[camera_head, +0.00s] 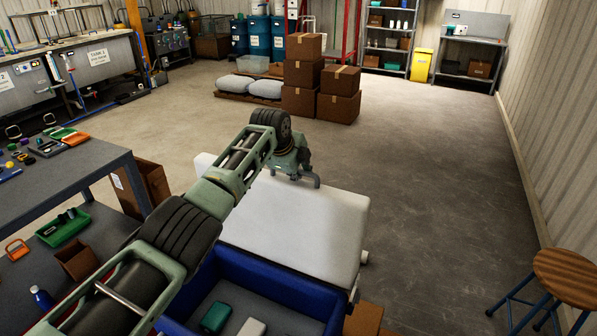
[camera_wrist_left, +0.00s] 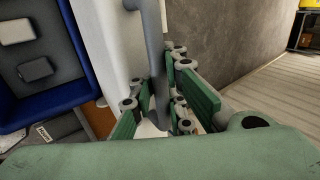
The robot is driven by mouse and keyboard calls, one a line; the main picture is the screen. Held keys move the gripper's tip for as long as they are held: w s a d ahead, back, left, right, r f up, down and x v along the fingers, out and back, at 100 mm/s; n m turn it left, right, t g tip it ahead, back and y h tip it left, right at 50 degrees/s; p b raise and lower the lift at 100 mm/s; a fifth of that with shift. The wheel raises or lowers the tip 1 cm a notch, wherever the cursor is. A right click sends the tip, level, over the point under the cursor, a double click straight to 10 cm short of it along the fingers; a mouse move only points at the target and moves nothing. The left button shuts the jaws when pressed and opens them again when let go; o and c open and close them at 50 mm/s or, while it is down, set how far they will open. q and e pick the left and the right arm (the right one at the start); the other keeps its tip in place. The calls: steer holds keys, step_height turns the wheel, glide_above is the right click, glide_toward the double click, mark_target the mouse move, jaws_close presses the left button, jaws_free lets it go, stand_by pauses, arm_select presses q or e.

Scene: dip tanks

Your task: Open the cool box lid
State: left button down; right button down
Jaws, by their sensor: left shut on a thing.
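The cool box is a blue tub (camera_head: 303,293) with a white lid (camera_head: 290,232) at the lower middle of the head view. The lid is swung up away from the tub, whose grey inside is exposed. My left gripper (camera_head: 308,178) is at the lid's far edge, shut on a grey bar-like handle. In the left wrist view the handle (camera_wrist_left: 153,50) runs between the green fingers of the gripper (camera_wrist_left: 158,105). The white lid (camera_wrist_left: 108,40) is beside it, and the blue tub (camera_wrist_left: 60,98) is at the left. My right gripper is not in view.
A green item (camera_head: 215,317) and a pale item (camera_head: 252,327) lie inside the tub. A grey workbench (camera_head: 75,180) stands at left, a wooden stool (camera_head: 567,277) at right. Cardboard boxes (camera_head: 339,94) stand farther back. The floor right of the lid is clear.

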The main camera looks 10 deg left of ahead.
arm_select(q)
steer(key=shift+w+r, duration=0.15)
steer(key=shift+r, duration=0.25)
steer(key=c, duration=2.1)
jaws_free()
steer(key=shift+o, duration=0.3)
steer(key=shift+s+a, duration=0.1)
steer(key=shift+s, duration=0.2)
steer(key=shift+s+a+r, duration=0.1)
steer(key=shift+s+r, duration=0.15)
steer(key=shift+r, duration=0.15)
steer(key=v, duration=1.1)
steer(key=shift+s, duration=0.2)
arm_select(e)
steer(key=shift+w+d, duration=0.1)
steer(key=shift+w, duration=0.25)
